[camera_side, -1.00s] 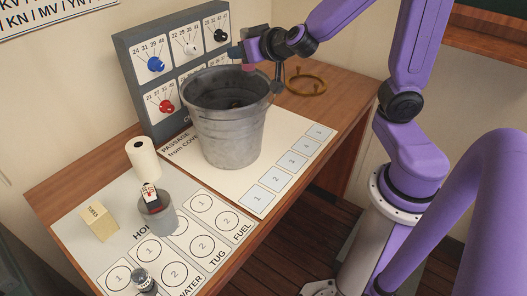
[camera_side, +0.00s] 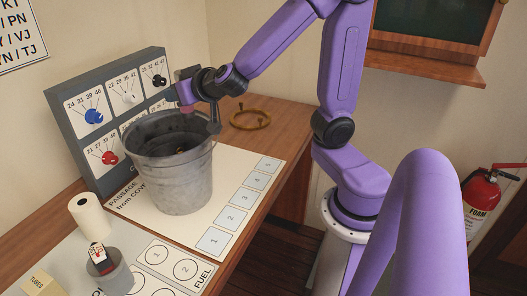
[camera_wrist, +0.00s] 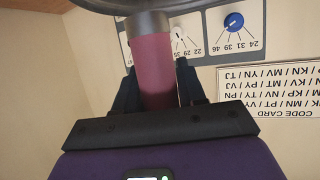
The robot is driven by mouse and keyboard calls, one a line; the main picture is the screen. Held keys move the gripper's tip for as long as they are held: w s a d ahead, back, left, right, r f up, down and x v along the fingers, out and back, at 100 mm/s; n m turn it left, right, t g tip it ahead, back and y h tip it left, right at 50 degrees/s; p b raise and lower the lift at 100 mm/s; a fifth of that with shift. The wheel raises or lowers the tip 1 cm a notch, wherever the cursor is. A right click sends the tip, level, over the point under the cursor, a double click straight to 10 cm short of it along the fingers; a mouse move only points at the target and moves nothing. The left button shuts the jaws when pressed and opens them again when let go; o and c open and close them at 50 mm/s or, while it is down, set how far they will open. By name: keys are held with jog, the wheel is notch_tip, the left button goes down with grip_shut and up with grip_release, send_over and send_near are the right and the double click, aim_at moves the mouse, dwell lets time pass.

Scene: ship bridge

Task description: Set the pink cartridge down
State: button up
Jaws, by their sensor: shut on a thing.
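My gripper (camera_wrist: 157,98) is shut on the pink cartridge (camera_wrist: 153,65), with one dark finger on each side of it in the wrist view. In the side view my gripper (camera_side: 186,88) is above the back rim of the grey metal bucket (camera_side: 172,180), in front of the dial panel. Only a small pink part of the cartridge shows there, and I cannot tell whether it is over the bucket's opening or behind it. The bucket stands upright on a white sheet (camera_side: 140,208).
The dial panel (camera_side: 76,98) stands behind the bucket. Numbered squares (camera_side: 229,219) run along the sheet's right side, clear. A brass ring (camera_side: 250,118) lies at the back.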

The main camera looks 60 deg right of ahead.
aim_at(178, 76)
notch_tip(178, 76, up, 4)
jog(key=shift+f, duration=0.1)
jog(key=s+d+m+g+h, duration=0.3)
jog(key=d+m, duration=0.1)
jog(key=d, duration=0.5)
jog(key=s+d+m+g+h, duration=0.3)
jog(key=d, duration=0.7)
jog(key=s+d+m+g+h, duration=0.2)
jog(key=s+d+m+h, duration=0.15)
jog(key=d, duration=0.55)
jog(key=shift+m+g+y, duration=0.25)
jog(key=shift+g, duration=0.05)
jog(key=shift+w+d+f, duration=0.15)
jog(key=shift+f, duration=6.9)
jog(key=shift+w+d+f, duration=0.1)
jog(key=shift+d+f, duration=0.05)
jog(key=shift+f, duration=6.85)
jog(key=shift+f, duration=0.1)
jog(key=shift+f, duration=0.3)
jog(key=shift+f, duration=0.2)
